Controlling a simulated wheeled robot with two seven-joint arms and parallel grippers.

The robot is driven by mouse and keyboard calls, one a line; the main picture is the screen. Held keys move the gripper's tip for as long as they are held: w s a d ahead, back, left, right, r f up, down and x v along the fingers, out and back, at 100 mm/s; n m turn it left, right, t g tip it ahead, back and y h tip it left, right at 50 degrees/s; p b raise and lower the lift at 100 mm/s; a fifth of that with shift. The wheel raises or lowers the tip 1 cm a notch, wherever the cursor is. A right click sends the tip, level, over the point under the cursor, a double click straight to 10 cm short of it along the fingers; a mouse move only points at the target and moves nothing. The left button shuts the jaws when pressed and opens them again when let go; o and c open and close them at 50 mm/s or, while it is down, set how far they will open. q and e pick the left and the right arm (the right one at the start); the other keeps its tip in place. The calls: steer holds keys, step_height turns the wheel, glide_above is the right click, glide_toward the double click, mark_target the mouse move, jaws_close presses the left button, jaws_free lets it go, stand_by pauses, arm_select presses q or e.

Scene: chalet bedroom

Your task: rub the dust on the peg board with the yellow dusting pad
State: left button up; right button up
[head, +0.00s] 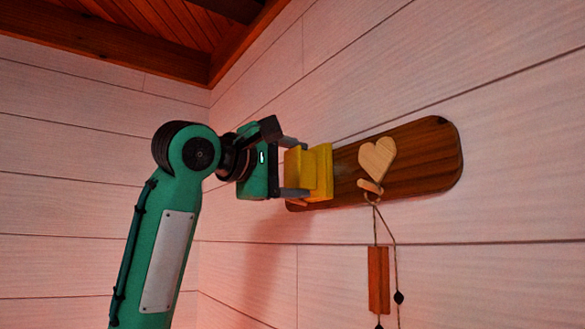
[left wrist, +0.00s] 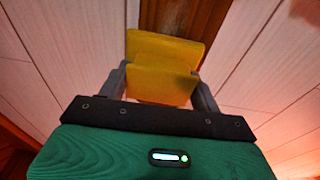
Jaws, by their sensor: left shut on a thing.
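The yellow dusting pad (head: 321,172) is held in my left gripper (head: 292,167), its flat face turned to the wall at the left part of the peg board. The pad also shows between the fingers in the left wrist view (left wrist: 163,68). The peg board (head: 430,155) is a dark brown wooden plank with rounded ends, fixed to the wall. The pad overlaps the board's left end and hides part of it. I cannot tell whether the pad touches the board. A faint pale patch (head: 344,186), perhaps dust, shows just right of the pad. My right gripper is not in view.
A pale wooden heart (head: 377,158) and a peg (head: 370,187) are on the board. From the peg hangs a cord with a reddish wooden piece (head: 378,280) and dark beads. The plank wall (head: 500,280) around is bare. A wooden ceiling is above.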

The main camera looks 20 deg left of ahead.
arm_select(q)
steer(key=shift+s+d, duration=0.1)
steer(key=shift+s+d+f+b, duration=0.1)
steer(key=shift+s+d+b, duration=0.25)
steer(key=shift+d, duration=0.15)
steer(key=shift+s+d+b, duration=0.35)
steer(key=shift+s+d, duration=0.55)
steer(key=shift+d, duration=0.15)
steer(key=s+d, duration=0.1)
steer(key=s+d+b, duration=0.1)
steer(key=d, duration=0.1)
steer(key=shift+d+b, duration=0.1)
steer(key=shift+b, duration=0.2)
steer(key=shift+w+a, duration=0.6)
steer(key=shift+a, duration=0.25)
steer(key=shift+w+a, duration=0.6)
steer(key=shift+a, duration=0.25)
steer(key=shift+w+a, duration=0.65)
steer(key=shift+a, duration=0.15)
steer(key=shift+w+a, duration=0.6)
steer(key=shift+a, duration=0.2)
